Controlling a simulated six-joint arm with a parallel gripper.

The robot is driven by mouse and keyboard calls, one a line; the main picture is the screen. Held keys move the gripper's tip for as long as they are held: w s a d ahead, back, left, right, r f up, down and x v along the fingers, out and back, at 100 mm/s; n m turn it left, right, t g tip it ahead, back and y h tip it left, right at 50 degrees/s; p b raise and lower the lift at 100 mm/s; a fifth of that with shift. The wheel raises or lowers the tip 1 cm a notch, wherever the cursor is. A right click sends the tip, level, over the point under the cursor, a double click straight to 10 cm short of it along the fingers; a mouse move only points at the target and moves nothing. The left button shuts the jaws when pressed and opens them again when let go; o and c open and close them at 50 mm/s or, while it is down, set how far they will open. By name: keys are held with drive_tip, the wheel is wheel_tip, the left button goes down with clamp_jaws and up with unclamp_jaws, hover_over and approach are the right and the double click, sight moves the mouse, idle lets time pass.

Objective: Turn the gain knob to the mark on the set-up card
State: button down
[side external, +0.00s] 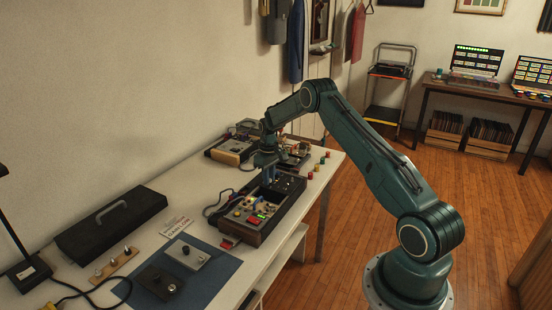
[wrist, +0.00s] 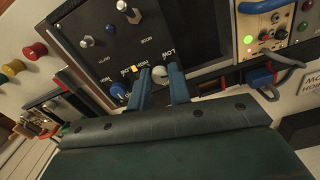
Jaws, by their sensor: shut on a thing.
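My gripper (wrist: 162,81) is shut on a pale round knob (wrist: 160,72) on a dark panel, with one blue finger at each side of it. LOW and HIGH lettering and a small orange mark (wrist: 134,68) show near the knob. I cannot read the word GAIN beside it, and the fingers hide part of its surround. In the side view my gripper (side external: 268,176) points down at the dark case (side external: 262,228) holding the panel. A white card (side external: 175,227) lies on the table left of the case. Its print is too small to read surely.
A blue knob (wrist: 117,90) and a silver knob (wrist: 87,41) sit close by on the panel. A module with a lit green lamp (wrist: 248,40) and a looped cable is at the right. Small coloured knobs (side external: 322,160) stand along the table's right edge. A blue mat (side external: 215,270) lies in front.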

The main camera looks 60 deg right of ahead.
drive_tip(key=n, duration=0.5)
drive_tip(key=shift+n, duration=0.3)
drive_tip(key=n, duration=0.5)
drive_tip(key=shift+n, duration=0.3)
drive_tip(key=c, duration=1.3)
unclamp_jaws()
drive_tip(key=shift+r, duration=0.1)
wheel_tip(320, 180, up, 14)
